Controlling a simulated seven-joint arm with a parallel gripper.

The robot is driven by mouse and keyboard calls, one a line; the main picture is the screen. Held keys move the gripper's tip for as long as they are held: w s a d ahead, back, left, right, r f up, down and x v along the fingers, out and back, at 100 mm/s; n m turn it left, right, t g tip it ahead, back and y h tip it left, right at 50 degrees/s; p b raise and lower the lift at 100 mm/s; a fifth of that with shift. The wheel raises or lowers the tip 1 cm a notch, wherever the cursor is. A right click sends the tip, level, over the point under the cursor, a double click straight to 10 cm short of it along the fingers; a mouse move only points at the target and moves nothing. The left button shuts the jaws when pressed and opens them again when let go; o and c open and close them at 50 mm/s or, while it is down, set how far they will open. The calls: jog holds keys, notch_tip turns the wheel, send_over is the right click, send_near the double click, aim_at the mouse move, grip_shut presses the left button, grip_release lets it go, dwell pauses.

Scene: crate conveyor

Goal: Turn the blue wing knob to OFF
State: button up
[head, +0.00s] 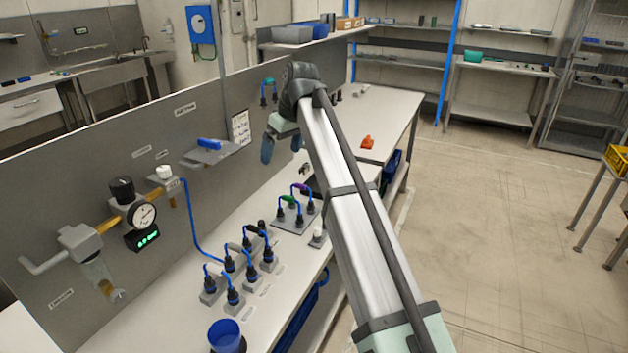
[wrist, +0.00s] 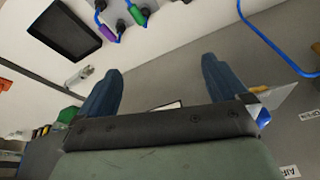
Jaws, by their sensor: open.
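A blue piece (head: 208,144), which looks like the wing knob, sits on a grey plate on the grey wall panel, left of my gripper in the head view. In the wrist view a blue bit (wrist: 264,116) shows at the right edge of the gripper body, mostly hidden, beside a grey plate. I cannot read any OFF mark. My gripper (head: 282,154) is open and empty, in front of the panel and above the bench, apart from the blue piece. In the wrist view its two blue fingers (wrist: 160,68) stand wide apart with nothing between them.
A gauge (head: 142,215) with black and white knobs sits on a pipe at the panel's left. Several connectors with blue hoses stand on the white bench (head: 190,328), with a blue cup (head: 227,336) in front. An orange item (head: 367,142) lies farther back.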

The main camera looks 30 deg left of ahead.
jog(key=w+d+f+m, duration=0.2)
jog(key=w+d+f, duration=0.2)
jog(key=d+f, duration=0.3)
notch_tip(320, 180, down, 3)
jog(key=shift+r+h, duration=0.1)
jog(key=shift+h, duration=0.2)
jog(key=shift+d, duration=0.15)
dwell(0.4)
